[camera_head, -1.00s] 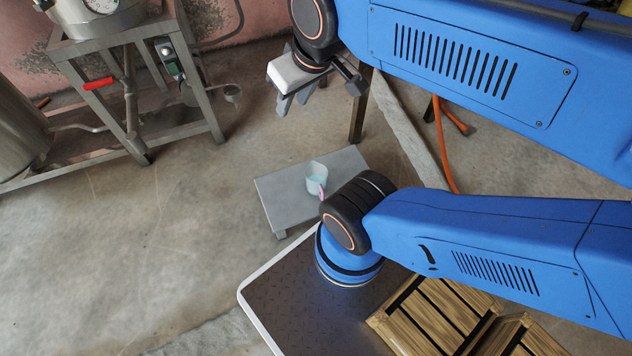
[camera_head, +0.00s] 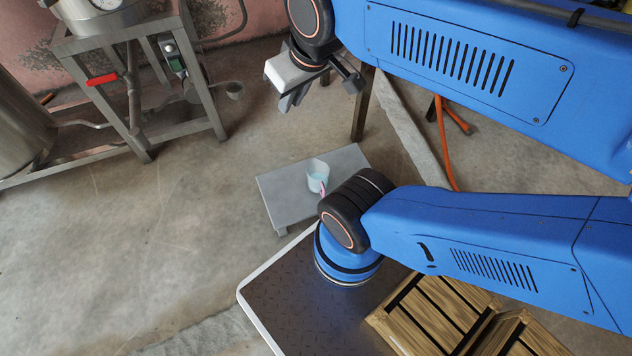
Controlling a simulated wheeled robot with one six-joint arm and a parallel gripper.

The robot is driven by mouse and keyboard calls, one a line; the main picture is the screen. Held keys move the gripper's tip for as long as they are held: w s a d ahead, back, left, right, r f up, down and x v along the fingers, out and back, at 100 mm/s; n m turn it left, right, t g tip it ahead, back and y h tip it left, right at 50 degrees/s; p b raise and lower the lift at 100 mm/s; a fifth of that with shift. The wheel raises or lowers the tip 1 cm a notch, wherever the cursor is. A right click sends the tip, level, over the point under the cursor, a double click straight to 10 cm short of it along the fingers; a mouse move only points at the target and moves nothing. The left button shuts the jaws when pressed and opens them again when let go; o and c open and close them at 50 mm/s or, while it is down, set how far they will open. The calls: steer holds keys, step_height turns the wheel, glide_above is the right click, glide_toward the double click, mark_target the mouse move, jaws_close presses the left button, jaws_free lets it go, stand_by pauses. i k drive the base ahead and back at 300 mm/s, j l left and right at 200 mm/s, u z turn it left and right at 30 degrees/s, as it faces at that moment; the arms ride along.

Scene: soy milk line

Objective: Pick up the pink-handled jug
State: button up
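The jug (camera_head: 317,175) is small and pale, whitish to light blue, with a bit of pink handle at its lower right side. It stands upright on a low grey stool-like table (camera_head: 285,202). My arm's black joint partly covers the table's right side, close to the handle. My gripper (camera_head: 290,98) is in the air at the top middle, above and beyond the jug in the picture, well apart from it. Its grey fingers point down and left, and nothing shows in them. The gap between the fingertips is not clear from this angle.
A steel frame with a gauge-topped vessel and red-handled valve (camera_head: 103,79) stands at the upper left. A steel tank (camera_head: 22,125) is at the left edge. Wooden slatted crates (camera_head: 440,318) lie on my deck. An orange hose (camera_head: 446,150) runs behind my arm. Floor left of the table is clear.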

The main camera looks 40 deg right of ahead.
mark_target(317, 171)
steer(key=i+j+u, duration=0.15)
steer(key=j, duration=0.2)
steer(key=j+u, duration=0.2)
steer(key=j, duration=0.15)
steer(key=i+j+u, duration=0.3)
steer(key=j, duration=0.3)
steer(key=i+j+u, duration=0.2)
steer(key=i, duration=0.3)
steer(key=i+u, duration=0.2)
steer(key=i, duration=0.35)
steer(key=i+j+z, duration=0.1)
steer(key=i+z, duration=0.4)
steer(key=i+j+z, duration=0.2)
steer(key=i+z, duration=0.25)
steer(key=i+j+z, duration=0.1)
steer(key=z, duration=0.4)
steer(key=i+j+z, duration=0.1)
steer(key=z, duration=0.35)
steer(key=j+z, duration=0.25)
steer(key=z, duration=0.25)
steer(key=i+j+z, duration=0.1)
steer(key=z, duration=0.35)
steer(key=i+j+z, duration=0.1)
steer(key=j+z, duration=0.2)
steer(key=z, duration=0.15)
steer(key=i+j+z, duration=0.1)
steer(key=j+z, duration=0.3)
steer(key=l, duration=0.1)
